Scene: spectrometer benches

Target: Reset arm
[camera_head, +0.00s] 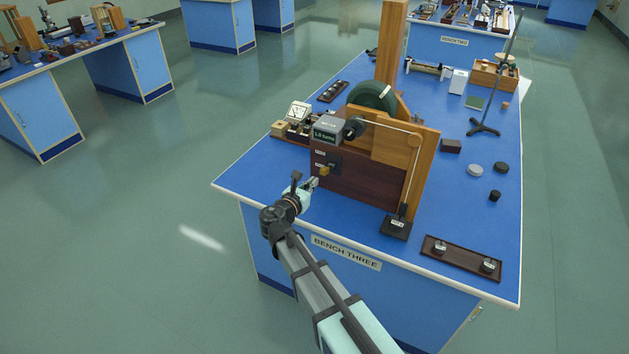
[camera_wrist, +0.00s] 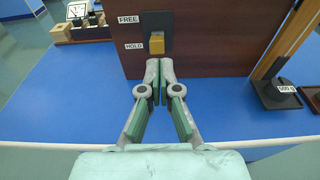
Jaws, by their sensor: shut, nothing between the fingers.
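My arm reaches over the front edge of the blue bench marked BENCH THREE (camera_head: 345,253). My gripper (camera_head: 313,183) is shut and empty in front of the dark wooden panel of the apparatus (camera_head: 362,190). The wrist view shows its fingertips (camera_wrist: 159,68) together just below a yellow switch knob (camera_wrist: 157,43). The knob sits beside the HOLD label (camera_wrist: 133,46), below the FREE label (camera_wrist: 128,19). Whether the fingertips touch the knob or panel I cannot tell. A grey readout box (camera_head: 326,131) with green digits stands on top of the panel.
A black base with a 500 g label (camera_head: 397,227) stands at the panel's right. A dark tray with two weights (camera_head: 463,258) lies near the front right edge. A meter (camera_head: 299,112) stands left of the apparatus. The bench's front left corner (camera_head: 235,184) is clear.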

